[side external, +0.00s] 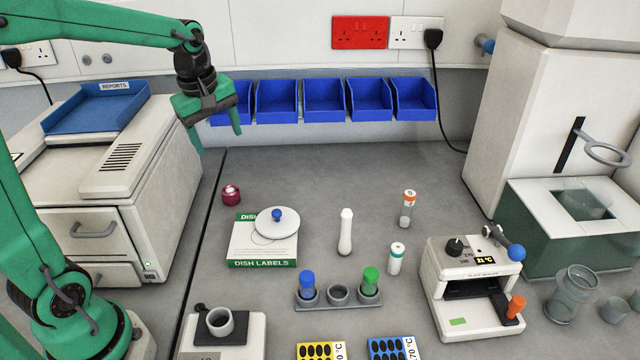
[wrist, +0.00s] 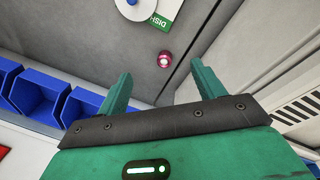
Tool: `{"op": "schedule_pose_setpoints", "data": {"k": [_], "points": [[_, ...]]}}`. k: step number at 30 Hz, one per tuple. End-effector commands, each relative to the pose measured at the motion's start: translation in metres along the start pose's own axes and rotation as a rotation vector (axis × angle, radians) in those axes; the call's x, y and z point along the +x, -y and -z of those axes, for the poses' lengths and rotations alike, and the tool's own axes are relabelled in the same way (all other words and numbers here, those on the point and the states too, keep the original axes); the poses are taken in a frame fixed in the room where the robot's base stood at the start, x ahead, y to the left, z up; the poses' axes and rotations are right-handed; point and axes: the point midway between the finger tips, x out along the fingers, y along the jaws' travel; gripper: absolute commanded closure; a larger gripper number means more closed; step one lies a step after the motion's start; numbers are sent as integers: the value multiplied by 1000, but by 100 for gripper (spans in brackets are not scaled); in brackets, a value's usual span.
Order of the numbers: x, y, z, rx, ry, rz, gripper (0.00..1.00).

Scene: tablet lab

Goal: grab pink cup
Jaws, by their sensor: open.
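A small pink cup (side external: 231,195) with a pale top stands on the grey bench, left of the dish labels box. It also shows in the wrist view (wrist: 164,59), beyond and roughly between my fingertips. My gripper (side external: 218,143) is open and empty, raised above the bench near the printer's right side. It is well above and apart from the cup. In the wrist view both green fingers (wrist: 160,82) are spread with nothing between them.
The dish labels box (side external: 262,252) with a round white lid (side external: 276,222) lies just right of the cup. The big pale printer (side external: 150,180) stands to the left. Blue bins (side external: 323,100) line the back wall. A tube rack (side external: 337,297) stands in front.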

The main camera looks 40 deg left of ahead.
Motion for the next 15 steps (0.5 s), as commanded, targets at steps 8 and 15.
{"op": "schedule_pose_setpoints", "data": {"k": [8, 15], "points": [[42, -23, 48, -418, 12, 94, 32], [78, -32, 85, -742, 3, 164, 32]]}}
